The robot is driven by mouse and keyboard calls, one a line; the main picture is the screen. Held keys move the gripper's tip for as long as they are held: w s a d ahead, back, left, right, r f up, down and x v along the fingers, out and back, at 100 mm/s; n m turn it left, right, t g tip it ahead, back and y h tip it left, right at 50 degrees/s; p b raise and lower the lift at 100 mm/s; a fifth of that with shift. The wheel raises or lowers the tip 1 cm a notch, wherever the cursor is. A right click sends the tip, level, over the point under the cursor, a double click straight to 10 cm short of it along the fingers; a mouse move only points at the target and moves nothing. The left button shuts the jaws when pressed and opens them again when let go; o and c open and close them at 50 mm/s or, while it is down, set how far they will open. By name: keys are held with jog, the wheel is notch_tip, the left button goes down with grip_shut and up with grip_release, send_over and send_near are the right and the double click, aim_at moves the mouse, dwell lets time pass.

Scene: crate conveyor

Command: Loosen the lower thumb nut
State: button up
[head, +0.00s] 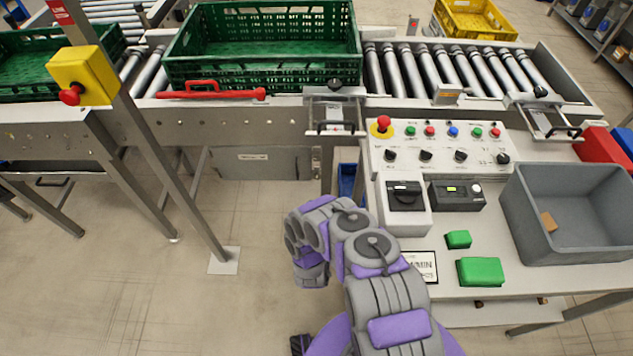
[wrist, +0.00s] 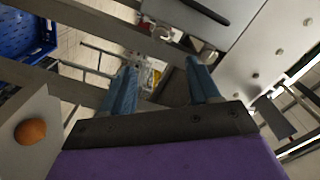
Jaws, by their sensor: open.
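My gripper (wrist: 160,76) is open, its two blue fingers apart with nothing between them. In the head view its fingers are hidden behind my arm. A pale bracket plate (wrist: 232,32) with a dark handle is beyond the fingertips. Small rounded metal fittings (wrist: 207,56) sit at the plate's edge, just past the right finger and apart from it; I cannot tell whether one is the lower thumb nut. In the head view, a bracket (head: 322,112) on the conveyor's side carries a black knob (head: 335,85) on top. Its underside is hidden.
The conveyor side rail (head: 240,124) runs behind my arm, with a green crate (head: 262,72) and a red handle (head: 212,94) above it. A control panel (head: 440,130) and grey bin (head: 580,238) stand right. An orange knob (wrist: 30,131) is left of my gripper.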

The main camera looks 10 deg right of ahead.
aim_at(317, 178)
jog(key=w+d, duration=0.1)
jog(key=w, duration=0.3)
jog(key=w+d, duration=0.1)
jog(key=w, duration=0.3)
jog(key=w+b, duration=0.1)
jog(key=w, duration=0.4)
jog(key=shift+w+d, duration=0.1)
jog(key=shift+d, duration=0.3)
jog(key=c, duration=1)
jog(key=shift+c, duration=0.2)
